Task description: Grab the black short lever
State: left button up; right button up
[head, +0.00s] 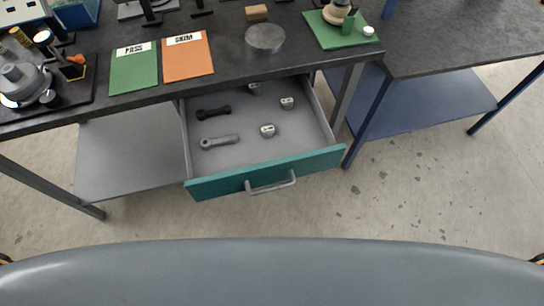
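The black short lever (213,113) lies flat in the open drawer (305,155), toward its back left. A longer grey lever (219,141) lies in front of it, apart from it. Nothing covers the black lever. Neither of my grippers can be made out. Only small dark and yellow bits, perhaps of my arms, show at the lower left and right picture edges.
Several small grey knobs, one of them here (267,130), lie in the drawer's middle and right. The teal drawer front with its handle (271,184) juts out below the dark tabletop (230,62). Green and orange cards and a grey disc (265,38) lie above.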

aim_at(202, 114)
jog(key=i+j+z, duration=0.1)
jog(key=j+z, duration=0.25)
jog(key=j, duration=0.2)
jog(key=j+z, duration=0.35)
jog(key=j, duration=0.25)
jog(key=i, duration=0.05)
